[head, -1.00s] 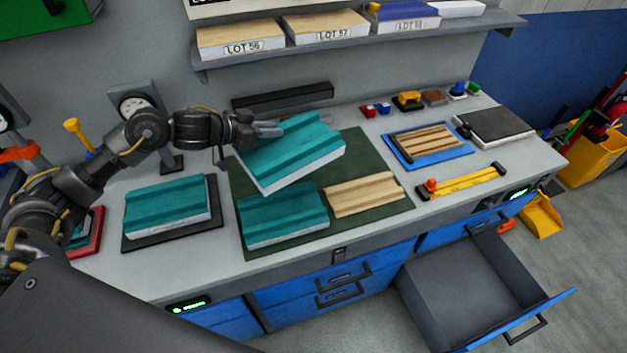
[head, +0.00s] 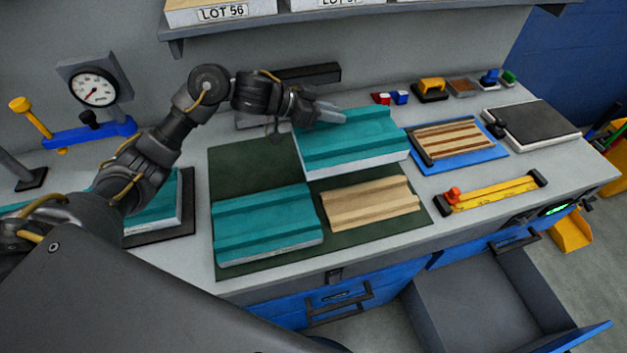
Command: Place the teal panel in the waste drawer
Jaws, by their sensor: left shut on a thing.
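My left gripper (head: 318,112) is shut on the far left edge of a teal panel (head: 355,138) with a pale underside. It holds the panel above the back right of the dark green mat (head: 240,156). A second teal panel (head: 265,222) lies on the front left of the mat. A third teal panel (head: 160,212) lies on a dark tray at the left, partly hidden by my arm. An open grey drawer with a blue front (head: 480,305) stands out at the lower right and looks empty. My right gripper is not in view.
A beige ribbed panel (head: 370,203) lies on the mat. A blue tray with wooden strips (head: 455,146), a yellow level (head: 490,194) and a black-topped block (head: 530,126) occupy the right bench. A shelf with lot-labelled panels (head: 220,12) hangs above. A gauge (head: 95,88) stands at left.

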